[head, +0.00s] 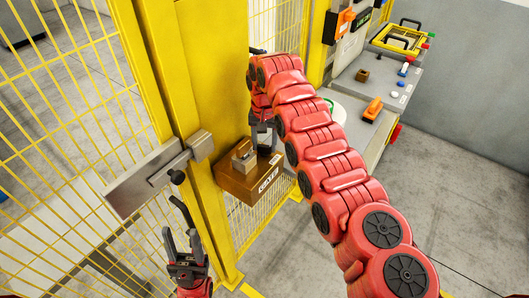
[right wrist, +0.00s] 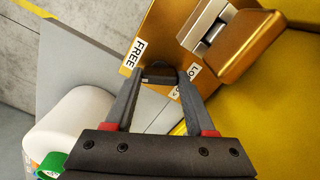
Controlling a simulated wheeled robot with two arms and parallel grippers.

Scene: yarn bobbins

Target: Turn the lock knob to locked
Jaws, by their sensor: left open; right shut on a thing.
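The lock box (head: 237,187) is an orange-brown block on the yellow post, with a metal latch piece on top. In the right wrist view the box (right wrist: 158,40) shows a white FREE label (right wrist: 138,53) and a second label starting with "LO" (right wrist: 193,70), partly covered by a finger. The dark lock knob (right wrist: 159,75) sits between these labels. My right gripper (right wrist: 159,80) is shut on the knob; its exact pointing is hard to tell. In the head view my right gripper (head: 264,147) is at the box. My left gripper (head: 184,238) is open and empty, below the door latch.
A metal latch plate (head: 145,181) with a dark-knobbed handle is on the yellow mesh gate at left. Yellow posts and mesh stand close around both arms. A grey bench (head: 378,90) with an orange tool (head: 373,108) and small items is at the back right. Floor at right is clear.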

